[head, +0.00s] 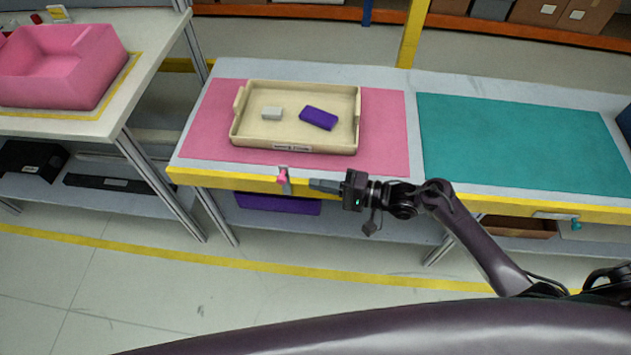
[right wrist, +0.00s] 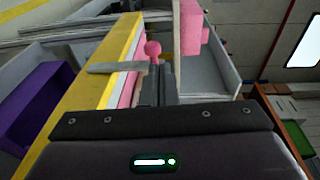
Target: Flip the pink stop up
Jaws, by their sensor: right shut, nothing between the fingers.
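The pink stop (head: 282,176) sits with a grey bracket (head: 286,188) at the yellow front edge of the table, in front of the pink mat. In the right wrist view its round pink knob (right wrist: 153,48) shows just past my fingertips, beside a flat grey bar (right wrist: 115,67). My right gripper (head: 312,184) is shut and empty, just right of the stop at about the same height. In the right wrist view the shut fingers (right wrist: 158,75) point toward the knob and hide part of the stop; I cannot tell whether they touch. My left gripper is out of view.
The teal mat (head: 520,140) is clear. A purple bin (head: 278,204) is under the table. A pink crate (head: 60,75) stands left.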

